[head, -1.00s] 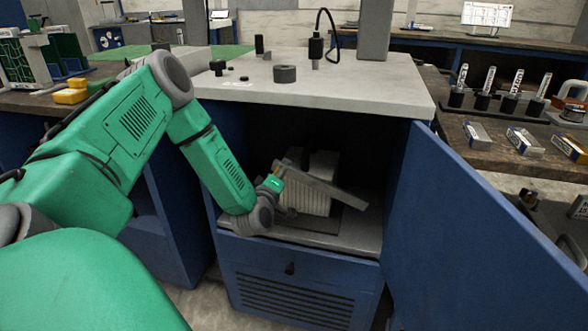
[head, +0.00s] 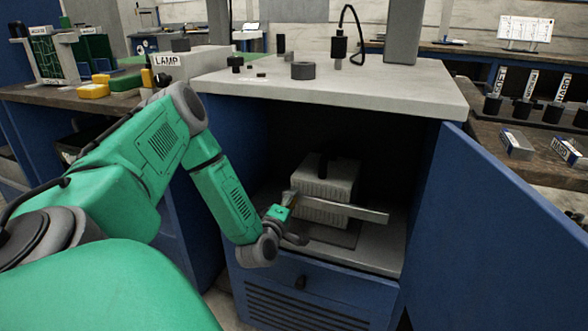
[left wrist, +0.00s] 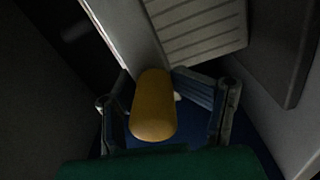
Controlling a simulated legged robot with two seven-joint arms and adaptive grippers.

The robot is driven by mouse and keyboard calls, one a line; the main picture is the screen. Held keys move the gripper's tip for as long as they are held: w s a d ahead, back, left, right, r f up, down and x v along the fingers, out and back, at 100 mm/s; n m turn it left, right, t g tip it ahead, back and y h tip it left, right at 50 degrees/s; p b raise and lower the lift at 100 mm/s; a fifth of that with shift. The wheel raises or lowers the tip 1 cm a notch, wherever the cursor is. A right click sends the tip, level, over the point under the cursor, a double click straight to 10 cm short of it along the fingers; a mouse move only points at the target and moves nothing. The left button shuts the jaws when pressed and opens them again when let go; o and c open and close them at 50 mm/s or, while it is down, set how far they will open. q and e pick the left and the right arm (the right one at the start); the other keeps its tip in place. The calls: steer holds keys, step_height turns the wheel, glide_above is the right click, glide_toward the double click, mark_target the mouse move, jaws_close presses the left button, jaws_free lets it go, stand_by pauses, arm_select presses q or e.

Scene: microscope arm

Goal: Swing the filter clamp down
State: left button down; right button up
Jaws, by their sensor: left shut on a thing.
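The filter clamp (head: 345,211) is a flat grey bar inside the open cabinet, running across the front of a pale ribbed filter block (head: 328,182). It slopes slightly, with its left end a little higher than its right end. My left gripper (head: 294,219) is at the bar's left end. In the left wrist view, the clamp's yellow-orange handle (left wrist: 152,105) sits between the two fingers of my left gripper, which is shut on it. The ribbed block also shows there, behind the bar. My right gripper is out of view.
The blue cabinet door (head: 510,225) stands open on the right. A grey worktop (head: 400,92) overhangs the compartment, and a drawer front (head: 330,285) lies below. A dark ring-shaped part (head: 303,70) stands on the worktop. A lamp box (head: 190,66) stands at the left.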

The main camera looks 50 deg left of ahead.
arm_select(q)
steer(key=shift+s+a+f, duration=0.25)
steer(key=shift+s+f, duration=0.05)
steer(key=shift+s, duration=0.05)
steer(key=c, duration=1.2)
jaws_free()
steer(key=shift+s, duration=0.1)
steer(key=v, duration=1.1)
steer(key=shift+s+d, duration=0.3)
